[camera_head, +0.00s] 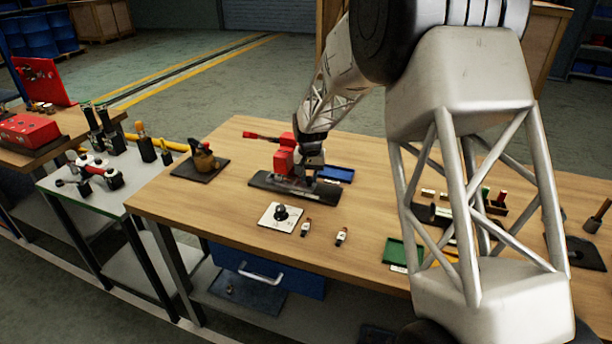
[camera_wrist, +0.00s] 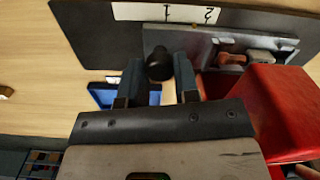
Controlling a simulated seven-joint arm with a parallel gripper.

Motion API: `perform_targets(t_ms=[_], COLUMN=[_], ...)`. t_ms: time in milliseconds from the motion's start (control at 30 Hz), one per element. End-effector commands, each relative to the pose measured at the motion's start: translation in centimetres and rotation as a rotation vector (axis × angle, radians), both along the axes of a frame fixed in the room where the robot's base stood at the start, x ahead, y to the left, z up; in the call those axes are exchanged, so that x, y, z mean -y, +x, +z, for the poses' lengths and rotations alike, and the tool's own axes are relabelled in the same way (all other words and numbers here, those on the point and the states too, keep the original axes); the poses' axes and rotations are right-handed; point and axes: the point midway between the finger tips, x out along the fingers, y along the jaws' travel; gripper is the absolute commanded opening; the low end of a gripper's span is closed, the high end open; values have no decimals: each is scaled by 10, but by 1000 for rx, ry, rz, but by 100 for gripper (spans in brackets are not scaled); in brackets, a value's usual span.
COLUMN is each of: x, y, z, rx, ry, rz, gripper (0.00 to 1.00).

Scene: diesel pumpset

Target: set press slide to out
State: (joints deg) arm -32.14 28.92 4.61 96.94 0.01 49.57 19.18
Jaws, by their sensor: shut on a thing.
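A red press (camera_head: 283,160) with a red lever stands on a dark base plate (camera_head: 268,185) on the wooden bench; its red body (camera_wrist: 285,105) is at the right in the wrist view. A grey metal slide (camera_wrist: 205,45) lies on the plate, with a round black knob (camera_wrist: 158,66). My gripper (camera_wrist: 159,72) is shut on the knob, one finger on each side. A white label strip (camera_wrist: 165,13) marked 1 and 2 runs beside the slide. In the head view my gripper (camera_head: 310,168) is beside the press and hides most of the slide.
A blue tray (camera_head: 336,174) lies just behind the base plate. A white plate with a black knob (camera_head: 281,214) and two small bottles (camera_head: 306,227) are in front. A brown item on a dark mat (camera_head: 203,160) is at left.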

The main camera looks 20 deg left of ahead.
Motion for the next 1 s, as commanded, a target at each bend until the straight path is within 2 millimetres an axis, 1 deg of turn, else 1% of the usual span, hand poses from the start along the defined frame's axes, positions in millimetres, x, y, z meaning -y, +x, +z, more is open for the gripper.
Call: perform_targets(t_ms=[33,400,533,600,700,967,1000], x=[8,64,82,88,92,94,94], y=[1,1,1,1,1,1,1], z=[1,2,1,1,1,1,1], rx=[0,3,2,2,2,1,1], ry=[0,2,0,0,0,-1,-1], rz=[-2,-3,-3,-3,-2,-2,-3], gripper=[0,0,0,0,0,0,33])
